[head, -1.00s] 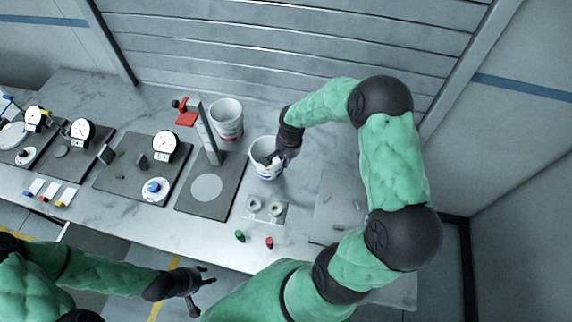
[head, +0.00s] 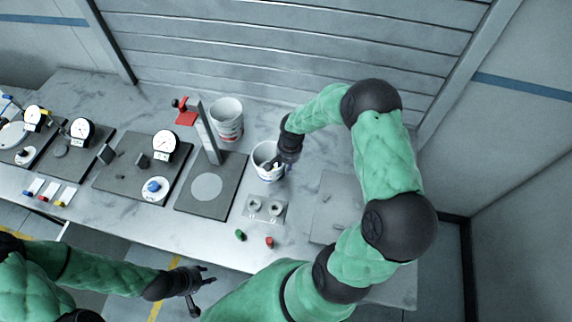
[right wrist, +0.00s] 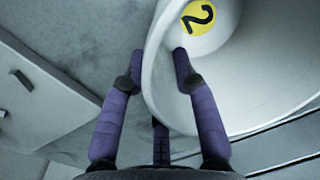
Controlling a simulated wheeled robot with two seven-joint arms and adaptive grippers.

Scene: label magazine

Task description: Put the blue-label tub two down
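The blue-label tub two (head: 265,151) is a white tub with a blue label, upright at the right of the grey plate with the post. In the right wrist view a yellow disc with a black 2 (right wrist: 199,17) shows inside the tub (right wrist: 265,85). My right gripper (head: 276,163) is shut on the tub's wall, one finger inside and one outside; its fingers also show in the right wrist view (right wrist: 157,65). I cannot tell whether the tub's base touches the bench. My left gripper (head: 203,287) is open and empty in front of the bench.
A red-label tub (head: 227,117) stands behind, near the post (head: 208,135) with its red part (head: 186,117). A small plate with two round pieces (head: 264,209), a green cap (head: 240,235) and a red cap (head: 269,242) lie in front. Dial gauges (head: 165,145) stand left.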

